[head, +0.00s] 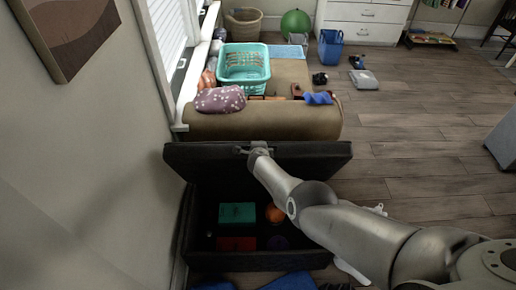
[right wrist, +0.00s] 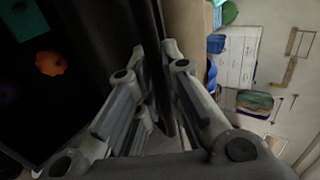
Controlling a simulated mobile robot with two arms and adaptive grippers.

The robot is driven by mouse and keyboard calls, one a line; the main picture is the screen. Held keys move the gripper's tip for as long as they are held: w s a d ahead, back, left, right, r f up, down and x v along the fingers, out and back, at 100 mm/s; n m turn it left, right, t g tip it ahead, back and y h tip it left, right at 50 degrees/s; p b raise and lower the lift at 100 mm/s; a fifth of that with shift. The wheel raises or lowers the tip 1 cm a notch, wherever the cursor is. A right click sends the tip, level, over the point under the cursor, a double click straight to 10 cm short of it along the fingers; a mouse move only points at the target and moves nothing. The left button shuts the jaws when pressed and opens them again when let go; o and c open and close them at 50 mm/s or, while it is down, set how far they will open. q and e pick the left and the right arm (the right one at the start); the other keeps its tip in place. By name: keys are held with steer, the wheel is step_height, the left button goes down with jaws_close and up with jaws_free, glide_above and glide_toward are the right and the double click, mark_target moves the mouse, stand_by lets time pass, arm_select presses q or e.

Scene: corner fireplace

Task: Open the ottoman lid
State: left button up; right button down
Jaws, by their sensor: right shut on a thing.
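The dark ottoman (head: 205,262) stands against the left wall. Its lid (head: 315,160) is raised at the back, and the inside is open to view. My right gripper (head: 257,151) is at the lid's upper edge, near the middle. In the right wrist view, the fingers of my right gripper (right wrist: 157,75) are on both sides of the dark lid edge (right wrist: 150,25), shut on it. My right arm hides part of the lid and the right side of the opening. My left gripper is not in view.
A tan bench (head: 270,124) with a teal basket (head: 244,67) stands behind the lid.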

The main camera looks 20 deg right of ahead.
steer(key=shift+w+d, duration=0.1)
stand_by(0.3)
steer(key=c, duration=1.5)
jaws_free()
steer(key=shift+r, duration=0.1)
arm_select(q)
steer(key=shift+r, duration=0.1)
